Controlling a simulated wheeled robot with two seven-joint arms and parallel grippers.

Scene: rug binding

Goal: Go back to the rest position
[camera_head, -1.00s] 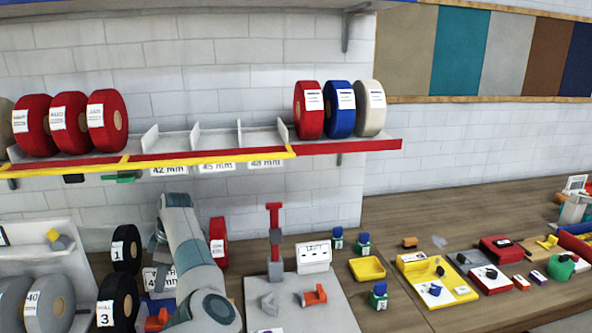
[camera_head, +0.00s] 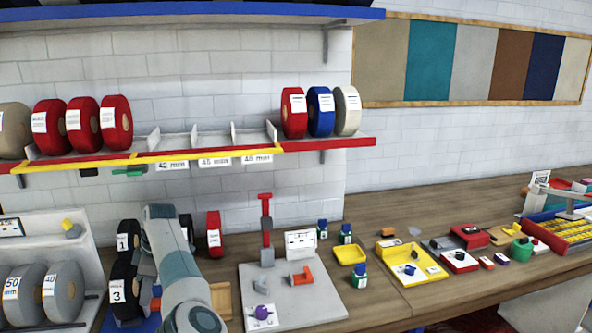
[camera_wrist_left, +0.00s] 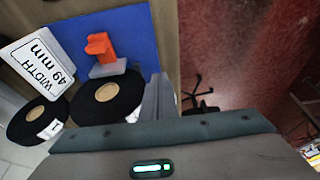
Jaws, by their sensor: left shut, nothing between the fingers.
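My left arm comes up from the bottom of the head view, its grey and teal link standing in front of the bench at the left. Its fingers are hidden there. In the left wrist view my left gripper (camera_wrist_left: 158,97) is shut and empty. Behind it are a black roll (camera_wrist_left: 107,97), an orange-red piece on a grey base (camera_wrist_left: 101,47) and a blue panel (camera_wrist_left: 135,30). The fingers overlap the roll's edge in the picture; I cannot tell how far apart they are. My right gripper is not in view.
A wall shelf (camera_head: 330,143) holds red, blue and white rolls. Black rolls (camera_head: 126,290) stand beside my arm. A grey board (camera_head: 330,300) with red and orange tools lies to its right. Yellow and red trays (camera_head: 405,272) and small bottles crowd the bench. A "49 mm" sign (camera_wrist_left: 35,62) stands near the rolls.

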